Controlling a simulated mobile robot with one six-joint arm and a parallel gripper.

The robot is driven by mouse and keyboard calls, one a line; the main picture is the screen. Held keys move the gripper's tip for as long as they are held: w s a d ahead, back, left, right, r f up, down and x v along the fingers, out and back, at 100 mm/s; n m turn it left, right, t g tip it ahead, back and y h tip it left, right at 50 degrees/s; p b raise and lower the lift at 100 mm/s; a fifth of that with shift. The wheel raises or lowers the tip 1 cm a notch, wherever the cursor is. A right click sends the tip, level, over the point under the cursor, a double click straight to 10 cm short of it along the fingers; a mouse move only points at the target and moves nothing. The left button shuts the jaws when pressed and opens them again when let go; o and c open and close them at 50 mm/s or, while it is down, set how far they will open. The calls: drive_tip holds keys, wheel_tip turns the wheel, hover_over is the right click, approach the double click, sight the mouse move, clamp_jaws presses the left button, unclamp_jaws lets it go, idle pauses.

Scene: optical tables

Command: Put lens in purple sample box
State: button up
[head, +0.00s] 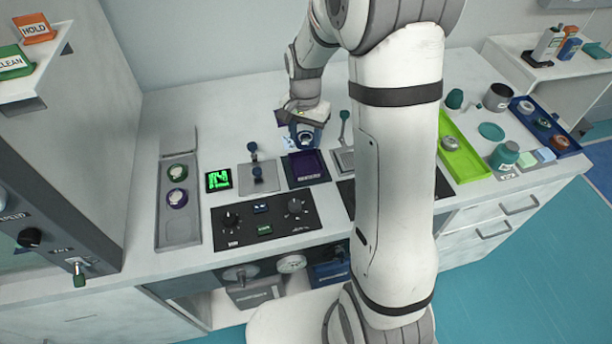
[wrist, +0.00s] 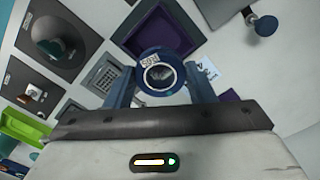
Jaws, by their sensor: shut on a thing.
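The lens is a dark blue ring mount with a clear round centre and a small white label. It shows in the wrist view (wrist: 161,55) between the fingers, and in the head view (head: 308,136). My gripper (wrist: 160,80) is shut on it and holds it above the back of the worktop. The purple sample box (head: 306,166) is a dark, square, open tray just in front of and below the gripper in the head view. It shows beyond the lens in the wrist view (wrist: 158,30), where the lens overlaps part of its edge. Its inside looks empty.
A grey tray (head: 180,225) at left holds a green-ringed and a purple-ringed piece. A grey plate with a blue-knobbed post (head: 254,150) stands left of the box. A black control panel (head: 264,219) lies in front. A lime tray (head: 463,160) and blue tray (head: 522,108) lie right.

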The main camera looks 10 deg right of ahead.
sight(306, 167)
drive_tip(key=shift+s+r+m, duration=0.1)
drive_tip(key=shift+m, duration=0.3)
drive_tip(key=shift+s, duration=0.15)
wheel_tip(306, 167, down, 9)
drive_tip(key=shift+f+p, duration=0.15)
drive_tip(key=shift+p, duration=0.45)
drive_tip(key=shift+f, duration=0.15)
drive_tip(key=o, duration=0.7)
